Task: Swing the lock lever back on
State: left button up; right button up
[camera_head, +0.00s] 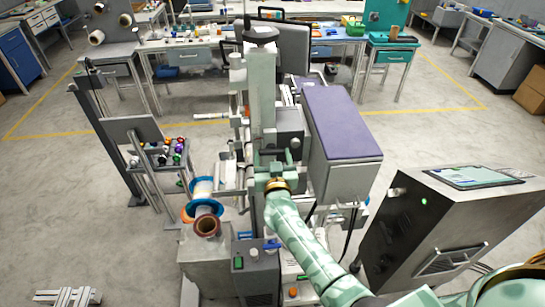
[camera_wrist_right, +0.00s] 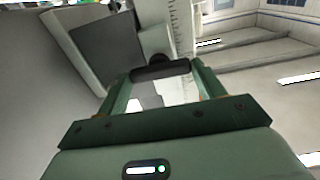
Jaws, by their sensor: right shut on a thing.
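My right arm comes in from the lower right, and its green gripper (camera_head: 277,161) is up at the front of the grey machine column (camera_head: 262,95). In the right wrist view the gripper's two fingers (camera_wrist_right: 161,73) are closed on the ends of a short dark bar, which looks like the grip of the lock lever (camera_wrist_right: 160,70). The rest of the lever is hidden, so I cannot tell its angle. In the head view the gripper covers the lever. My left gripper is not in view.
A purple-topped box (camera_head: 341,122) stands close right of the gripper. A blue-rimmed reel (camera_head: 204,207) and a brown core (camera_head: 208,226) are at the lower left. A black cabinet with a screen (camera_head: 475,177) stands at the right. A control box (camera_head: 256,272) is below.

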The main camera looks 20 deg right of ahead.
jog(key=shift+m, duration=0.3)
jog(key=m+p, duration=0.1)
jog(key=m, duration=0.7)
jog(key=shift+m+p, duration=0.3)
jog(key=shift+p, duration=0.1)
jog(key=m, duration=0.4)
jog(key=shift+d+f, duration=0.1)
jog(key=shift+m+b, duration=0.4)
jog(key=shift+m, duration=1.8)
jog(key=o, duration=0.7)
